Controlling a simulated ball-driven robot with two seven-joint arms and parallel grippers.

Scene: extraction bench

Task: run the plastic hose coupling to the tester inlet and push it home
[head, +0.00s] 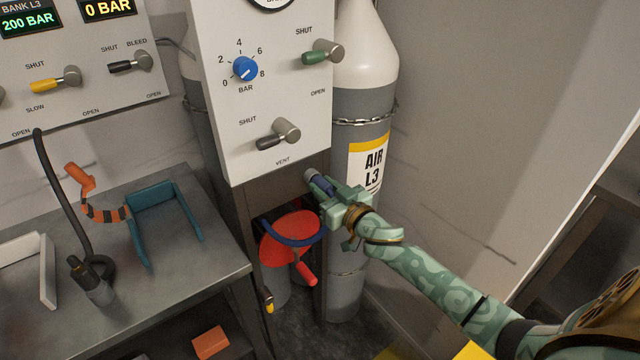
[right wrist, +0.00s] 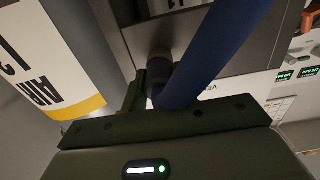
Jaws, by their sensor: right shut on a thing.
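The hose coupling (head: 311,174) has a grey tip and a dark blue body. My right gripper (head: 326,189) is shut on it, just below the lower right corner of the grey tester panel (head: 225,140). In the right wrist view the blue hose (right wrist: 215,50) runs up from the dark coupling (right wrist: 160,74) between the jaws. In the head view the hose (head: 296,242) loops over a red rounded object below. I cannot make out the tester inlet or whether the coupling touches anything. My left gripper is not in view.
An air cylinder (head: 361,105), chained to the wall, stands close behind my right gripper. The vent lever (head: 278,135) juts from the panel above. A red rounded object (head: 281,232) is below. The bench (head: 185,268) at left holds a teal bracket (head: 140,222) and a black hose (head: 72,215).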

